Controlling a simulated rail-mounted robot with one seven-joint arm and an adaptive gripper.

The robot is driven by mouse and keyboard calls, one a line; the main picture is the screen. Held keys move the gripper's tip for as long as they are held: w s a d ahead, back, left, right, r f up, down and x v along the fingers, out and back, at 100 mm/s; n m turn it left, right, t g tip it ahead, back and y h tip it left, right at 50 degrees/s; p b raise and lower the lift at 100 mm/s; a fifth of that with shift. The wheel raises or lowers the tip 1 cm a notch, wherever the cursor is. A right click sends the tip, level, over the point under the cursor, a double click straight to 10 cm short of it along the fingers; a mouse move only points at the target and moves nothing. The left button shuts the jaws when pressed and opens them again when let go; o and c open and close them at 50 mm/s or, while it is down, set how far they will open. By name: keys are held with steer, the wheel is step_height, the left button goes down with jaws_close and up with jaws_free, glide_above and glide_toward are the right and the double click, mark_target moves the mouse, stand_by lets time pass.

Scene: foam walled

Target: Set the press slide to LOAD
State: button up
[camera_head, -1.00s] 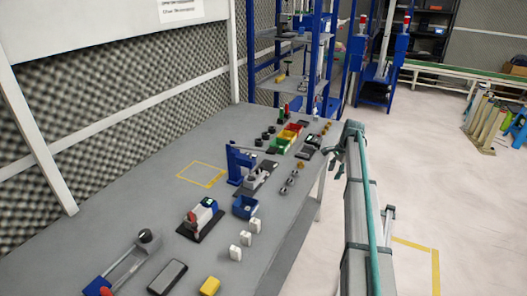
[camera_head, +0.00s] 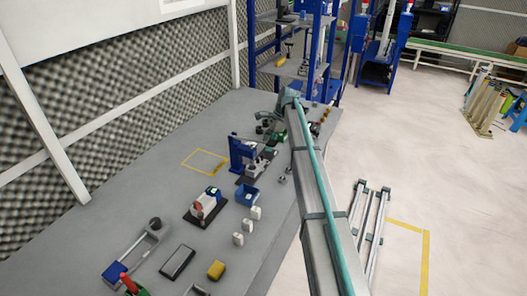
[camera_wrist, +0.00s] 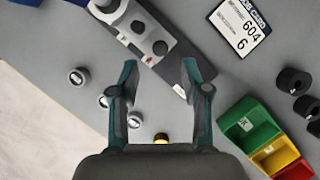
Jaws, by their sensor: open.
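The blue press (camera_head: 240,153) stands on the table in the head view, with a grey slide unit (camera_head: 256,166) at its foot. In the wrist view, what looks like this slide unit (camera_wrist: 138,25) lies at the top, light grey with round dark knobs, on a dark base plate. Its markings are too small to read, so I cannot tell the slide's position. My gripper (camera_wrist: 160,75) is open and empty, its fingertips just below the unit in the wrist picture. In the head view my arm hides part of the table beyond the press.
Green, yellow and red bins (camera_wrist: 269,148) stand at the lower right of the wrist view, near black cylinders (camera_wrist: 293,80) and a job card (camera_wrist: 240,28). Small round metal parts (camera_wrist: 79,77) lie at left. A yellow outlined square (camera_head: 205,161) is empty table.

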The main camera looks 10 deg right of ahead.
mark_target(262, 155)
steer(key=shift+p+x, duration=0.5)
steer(key=shift+x, duration=2.2)
steer(key=shift+c, duration=0.2)
jaws_close()
